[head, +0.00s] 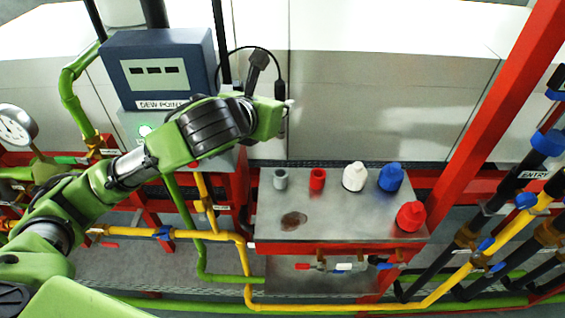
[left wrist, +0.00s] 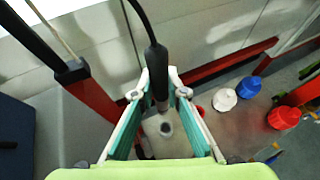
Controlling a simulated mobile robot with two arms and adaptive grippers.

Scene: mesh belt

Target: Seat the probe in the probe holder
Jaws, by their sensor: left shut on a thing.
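The probe (left wrist: 160,85) is black and slim, with a black cable rising from its top. My left gripper (left wrist: 163,92) is shut on it; the gripper also shows in the head view (head: 285,106). A grey cup-like holder (head: 280,179) stands at the back left of the metal table. The left wrist view shows a grey ring with a dark hole (left wrist: 166,128) below the probe tip. The probe looks above it and apart from it. My right gripper is not in view.
The metal table (head: 340,215) also bears a red cup (head: 317,179), a white cap (head: 354,176), a blue cap (head: 391,177) and a red cap (head: 410,216). The blue dew point box (head: 160,68) stands left; red beams and pipes surround the table.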

